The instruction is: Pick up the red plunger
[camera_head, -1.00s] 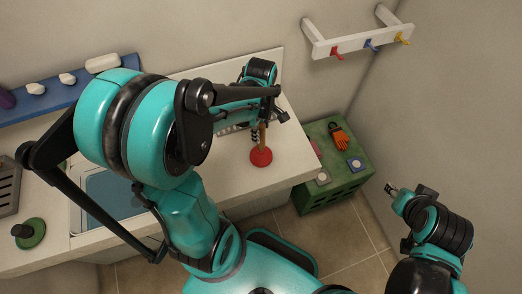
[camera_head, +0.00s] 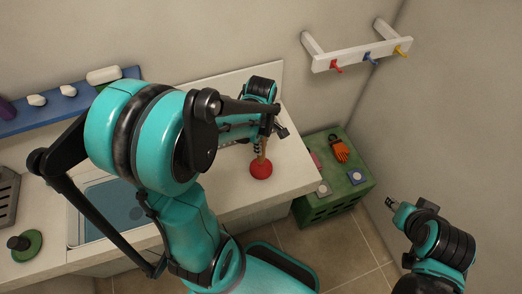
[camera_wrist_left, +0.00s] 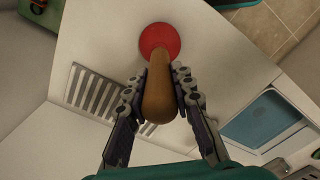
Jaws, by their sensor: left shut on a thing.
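The red plunger (camera_head: 261,169) has a red cup and a brown wooden handle. It is over the right part of the white counter, tilted slightly. In the left wrist view its red cup (camera_wrist_left: 159,41) is at the top and its handle runs down between the fingers. My left gripper (camera_head: 265,135) is shut on the handle, with a finger on each side; it also shows in the left wrist view (camera_wrist_left: 160,85). Whether the cup still touches the counter is hard to tell. My right gripper (camera_head: 392,204) is at the right, away from the plunger, and its fingers are too small to read.
A sink (camera_head: 110,212) is at the left. A blue shelf (camera_head: 60,103) and a peg rack (camera_head: 350,52) are on the walls. A green round object (camera_head: 27,246) sits at the far left.

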